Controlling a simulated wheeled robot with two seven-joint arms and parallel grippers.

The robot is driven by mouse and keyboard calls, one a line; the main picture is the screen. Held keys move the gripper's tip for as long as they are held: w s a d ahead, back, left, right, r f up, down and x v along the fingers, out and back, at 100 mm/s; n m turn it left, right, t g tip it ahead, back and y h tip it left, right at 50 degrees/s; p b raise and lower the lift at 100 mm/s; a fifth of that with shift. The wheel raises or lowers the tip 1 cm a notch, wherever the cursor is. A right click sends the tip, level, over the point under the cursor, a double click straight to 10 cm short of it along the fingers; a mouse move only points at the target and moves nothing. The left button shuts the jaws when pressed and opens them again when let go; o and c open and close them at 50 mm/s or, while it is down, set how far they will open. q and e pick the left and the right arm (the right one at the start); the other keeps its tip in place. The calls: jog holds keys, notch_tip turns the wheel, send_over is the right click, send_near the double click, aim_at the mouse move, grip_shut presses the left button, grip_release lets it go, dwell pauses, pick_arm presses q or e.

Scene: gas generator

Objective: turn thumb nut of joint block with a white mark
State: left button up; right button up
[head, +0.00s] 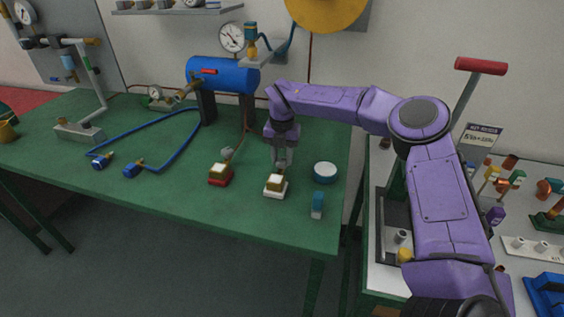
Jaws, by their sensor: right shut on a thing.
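A brass-coloured joint block with a white base (275,188) stands on the green table (180,187) near its front edge. A similar joint block with a red base (219,176) stands to its left, with a grey thumb nut (227,153) at its upper back. My right gripper (282,164) points down from the purple arm just behind and above the white-marked block. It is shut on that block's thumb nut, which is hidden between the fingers. My left gripper is not in view.
A round blue-and-white tin (325,172) and a small blue bottle-like item (317,205) stand right of the block. A blue tank (223,75) and a blue hose (182,141) lie further back. A white side table (375,265) holds several coloured fittings.

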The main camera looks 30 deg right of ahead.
aim_at(282, 159)
jog(key=shift+m+b, duration=0.3)
jog(key=shift+m, duration=0.2)
jog(key=shift+r, duration=0.1)
jog(key=o, duration=1)
jog(key=shift+o, duration=0.2)
notch_tip(282, 159, up, 11)
jog(key=shift+b, duration=0.45)
jog(key=shift+f, duration=0.2)
